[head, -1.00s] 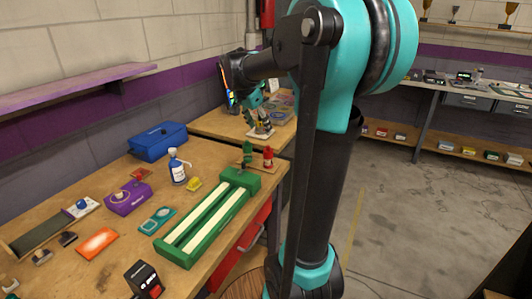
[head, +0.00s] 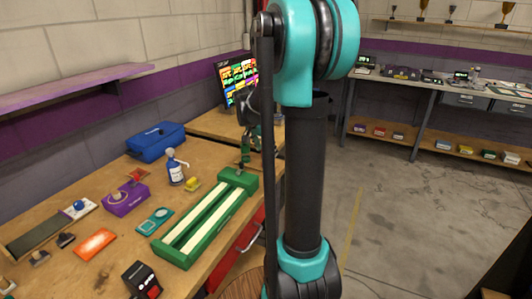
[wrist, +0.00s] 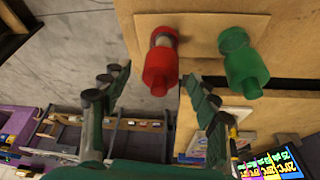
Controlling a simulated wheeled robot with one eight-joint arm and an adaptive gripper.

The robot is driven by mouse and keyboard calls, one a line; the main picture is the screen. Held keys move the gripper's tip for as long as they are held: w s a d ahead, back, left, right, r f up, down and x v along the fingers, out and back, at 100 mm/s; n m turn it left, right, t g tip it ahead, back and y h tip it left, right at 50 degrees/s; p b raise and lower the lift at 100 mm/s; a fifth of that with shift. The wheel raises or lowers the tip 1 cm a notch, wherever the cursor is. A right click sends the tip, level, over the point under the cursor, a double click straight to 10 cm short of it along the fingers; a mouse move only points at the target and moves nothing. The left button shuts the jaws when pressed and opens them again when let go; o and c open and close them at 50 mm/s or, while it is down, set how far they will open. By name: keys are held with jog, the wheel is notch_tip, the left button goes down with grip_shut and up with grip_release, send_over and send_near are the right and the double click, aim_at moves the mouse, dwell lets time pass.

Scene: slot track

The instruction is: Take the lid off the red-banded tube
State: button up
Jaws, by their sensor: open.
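The red-banded tube (wrist: 163,40) stands on a light wooden board in the wrist view, with a wide red lid (wrist: 159,70) and a paler grey stretch behind it. My gripper (wrist: 155,82) is open. Its two fingers are spread to the left and right of the red lid in the picture; I see no contact, and cannot tell how deep the lid is between them. A green tube (wrist: 243,62) stands just right of the red one, beyond the right finger. In the head view my arm hides the red tube; the green tube (head: 245,151) shows beside my gripper.
The board (wrist: 200,22) bears both tubes. The green slot track (head: 205,222) lies on the workbench, with a blue-labelled pump bottle (head: 176,168), a blue case (head: 156,141) and a purple box (head: 126,198) nearby. A lit monitor (head: 238,82) stands behind.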

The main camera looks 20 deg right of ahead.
jog(key=shift+f, duration=0.1)
jog(key=c, duration=0.8)
jog(key=shift+c, duration=0.2)
